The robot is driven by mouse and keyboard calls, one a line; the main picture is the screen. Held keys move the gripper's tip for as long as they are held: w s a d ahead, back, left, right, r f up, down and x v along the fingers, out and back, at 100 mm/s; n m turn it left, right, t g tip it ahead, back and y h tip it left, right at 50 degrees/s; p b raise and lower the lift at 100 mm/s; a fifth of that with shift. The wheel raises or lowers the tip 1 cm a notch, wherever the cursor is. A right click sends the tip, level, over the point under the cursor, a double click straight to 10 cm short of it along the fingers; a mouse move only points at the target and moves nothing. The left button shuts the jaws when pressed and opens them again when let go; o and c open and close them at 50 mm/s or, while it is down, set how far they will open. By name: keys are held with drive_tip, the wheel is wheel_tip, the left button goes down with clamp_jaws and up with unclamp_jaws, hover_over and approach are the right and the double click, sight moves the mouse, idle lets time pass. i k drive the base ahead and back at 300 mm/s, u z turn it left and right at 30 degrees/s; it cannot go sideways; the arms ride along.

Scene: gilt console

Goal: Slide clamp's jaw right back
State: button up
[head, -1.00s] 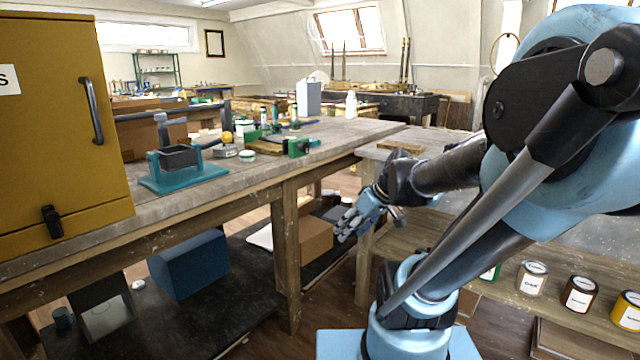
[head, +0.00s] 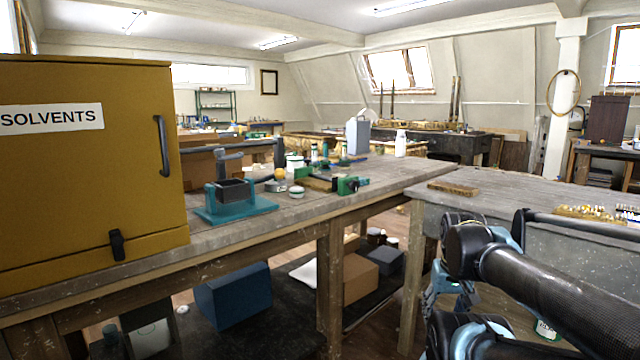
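A small green clamp (head: 350,185) lies on the grey wooden bench (head: 400,178), right of centre in the head view. A dark bar and a brownish piece lie against its left side; how far apart its jaws stand is too small to tell. A teal vise-like fixture (head: 240,207) with a dark block stands on the bench to its left. My gripper (head: 436,292) hangs low at the gap between the two benches, below the bench top and well apart from the clamp. Its light blue fingers are partly hidden by my arm.
A yellow solvents cabinet (head: 85,180) stands at the bench's left end. Small jars (head: 297,191) and a grey canister (head: 358,135) stand around the clamp. A second bench (head: 500,200) is at the right, with a wooden block (head: 453,188). Boxes (head: 235,296) sit below.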

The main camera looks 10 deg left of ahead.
sight(301, 172)
drive_tip(key=u, duration=2.3)
drive_tip(key=i, duration=0.8)
drive_tip(key=z, duration=2.3)
